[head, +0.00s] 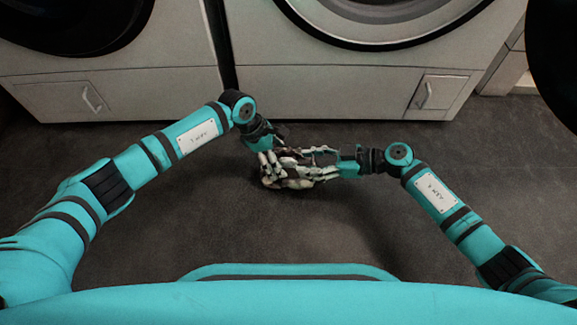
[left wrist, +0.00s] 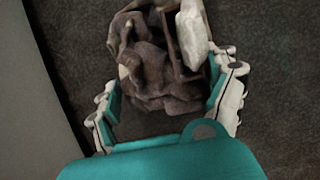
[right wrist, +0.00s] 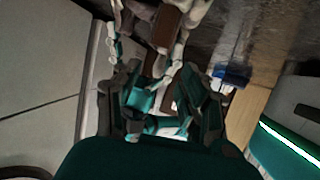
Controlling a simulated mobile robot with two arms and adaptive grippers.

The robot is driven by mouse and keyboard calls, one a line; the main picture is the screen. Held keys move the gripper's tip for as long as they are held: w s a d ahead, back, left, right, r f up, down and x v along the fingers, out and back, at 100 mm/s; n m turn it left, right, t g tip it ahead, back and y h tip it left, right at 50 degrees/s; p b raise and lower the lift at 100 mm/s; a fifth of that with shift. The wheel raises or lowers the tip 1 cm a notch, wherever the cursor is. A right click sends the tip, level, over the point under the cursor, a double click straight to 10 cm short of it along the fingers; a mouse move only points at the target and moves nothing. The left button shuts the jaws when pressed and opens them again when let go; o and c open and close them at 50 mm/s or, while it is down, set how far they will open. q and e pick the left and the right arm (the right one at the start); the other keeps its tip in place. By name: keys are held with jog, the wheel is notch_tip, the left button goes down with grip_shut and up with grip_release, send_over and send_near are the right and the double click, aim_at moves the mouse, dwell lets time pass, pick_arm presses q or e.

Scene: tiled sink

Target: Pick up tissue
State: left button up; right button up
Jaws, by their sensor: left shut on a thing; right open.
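The tissue (left wrist: 150,68) looks like a crumpled, brownish-grey, folded bundle in the left wrist view. My left gripper (left wrist: 170,80) has its fingers on either side of it and is shut on it. A pale, whitish piece (left wrist: 193,38) shows at its upper right; I cannot tell whether it is part of the tissue. In the head view my left gripper (head: 270,163) and my right gripper (head: 318,165) meet close together over the floor, and their fingers partly hide the bundle. My right gripper is open, its fingers reaching left toward the bundle; whether they touch it is unclear.
Two white front-loading machines (head: 330,85) stand along the back, with small handled panels low on their fronts. The dark grey floor (head: 450,150) around the grippers is clear. A blue item (right wrist: 232,75) shows at the right in the right wrist view.

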aim_at(296, 162)
jog(key=shift+x, duration=1.95)
jog(key=shift+w, duration=0.1)
jog(key=c, duration=0.8)
